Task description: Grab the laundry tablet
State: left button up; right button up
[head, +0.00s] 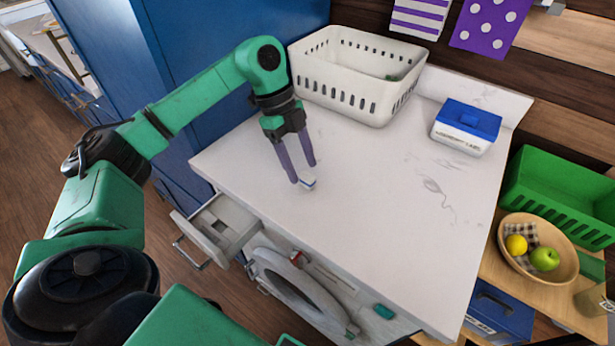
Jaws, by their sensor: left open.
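A small laundry tablet (308,184), white and blue, lies on the white countertop (360,210) near its front left part. My left gripper (303,176) points down at it with its two purple fingers apart. The fingertips are right at the tablet, one on its left and one behind it in the picture. I cannot tell whether they touch it. My right gripper does not show.
A white basket (345,95) stands at the back of the counter. A white box with a blue lid (466,127) stands at the back right. An open drawer (215,228) juts out below the front left edge. A green crate (560,190) and a fruit bowl (563,268) are at the right.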

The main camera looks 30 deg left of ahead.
pick_arm(q)
jog(key=shift+d+f, duration=0.3)
jog(key=shift+f, duration=0.35)
grip_shut()
